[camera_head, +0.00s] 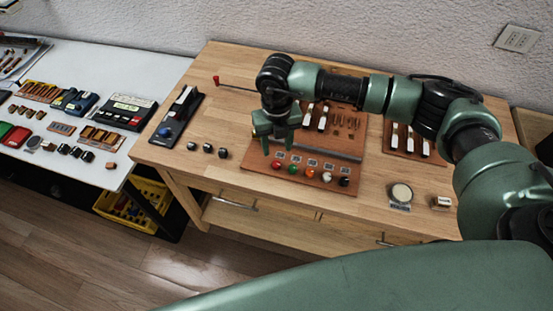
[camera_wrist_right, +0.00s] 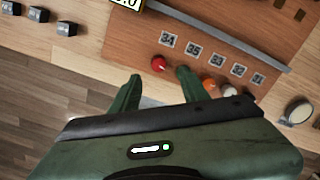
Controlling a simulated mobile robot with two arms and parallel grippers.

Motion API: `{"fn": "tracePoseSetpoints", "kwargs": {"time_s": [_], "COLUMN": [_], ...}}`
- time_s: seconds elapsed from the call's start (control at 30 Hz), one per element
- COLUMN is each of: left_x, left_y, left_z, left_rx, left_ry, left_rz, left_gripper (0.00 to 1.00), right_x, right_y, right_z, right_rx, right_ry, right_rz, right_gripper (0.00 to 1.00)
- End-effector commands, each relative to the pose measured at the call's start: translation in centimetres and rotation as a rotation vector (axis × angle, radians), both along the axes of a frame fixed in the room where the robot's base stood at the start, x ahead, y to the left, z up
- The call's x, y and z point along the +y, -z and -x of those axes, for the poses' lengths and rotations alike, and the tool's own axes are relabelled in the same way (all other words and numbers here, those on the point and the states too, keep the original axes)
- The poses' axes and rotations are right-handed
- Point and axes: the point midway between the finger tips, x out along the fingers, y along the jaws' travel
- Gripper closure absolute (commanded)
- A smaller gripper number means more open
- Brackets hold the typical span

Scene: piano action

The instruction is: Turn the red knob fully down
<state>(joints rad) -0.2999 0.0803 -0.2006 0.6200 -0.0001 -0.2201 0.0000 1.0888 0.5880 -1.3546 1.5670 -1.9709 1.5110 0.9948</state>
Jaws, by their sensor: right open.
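The red knob (camera_head: 276,165) is the leftmost of a row of coloured knobs along the front edge of the brown panel (camera_head: 258,172) on the wooden table. It also shows in the right wrist view (camera_wrist_right: 159,63), just beyond and between the fingertips. My right gripper (camera_head: 276,146) hangs over the panel just behind the red knob in the head view. In the right wrist view my right gripper (camera_wrist_right: 158,78) is open, with nothing between its two green fingers. I cannot tell its exact height above the knob. My left gripper is not in view.
Green, orange, white and black knobs stand close to the right of the red one, the orange knob (camera_head: 307,173) among them. Number labels (camera_head: 312,163) lie behind them. Several small dark blocks (camera_head: 207,148) stand left of the panel. A round disc (camera_head: 401,193) lies to the right.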

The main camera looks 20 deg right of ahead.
Motion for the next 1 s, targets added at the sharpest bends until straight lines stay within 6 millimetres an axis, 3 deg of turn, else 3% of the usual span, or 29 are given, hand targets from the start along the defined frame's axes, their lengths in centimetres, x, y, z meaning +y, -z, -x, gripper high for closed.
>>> {"fn": "tracePoseSetpoints", "kwargs": {"time_s": [0.5,0.83,0.87,1.0], "left_x": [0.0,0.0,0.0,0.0], "left_y": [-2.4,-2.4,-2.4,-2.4], "left_z": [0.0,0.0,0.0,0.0], "left_rx": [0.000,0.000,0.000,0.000], "left_ry": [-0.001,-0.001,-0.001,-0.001], "left_rz": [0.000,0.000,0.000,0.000], "left_gripper": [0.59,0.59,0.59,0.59], "right_x": [0.2,0.2,0.2,0.2], "right_y": [6.8,7.5,7.5,7.4], "right_z": [0.1,0.1,0.1,0.1], "right_rx": [0.003,0.002,0.002,0.002], "right_ry": [-0.003,-0.004,-0.004,-0.004], "right_rz": [-0.002,-0.004,-0.004,-0.004], "right_gripper": [0.55,0.55,0.60,0.99]}}
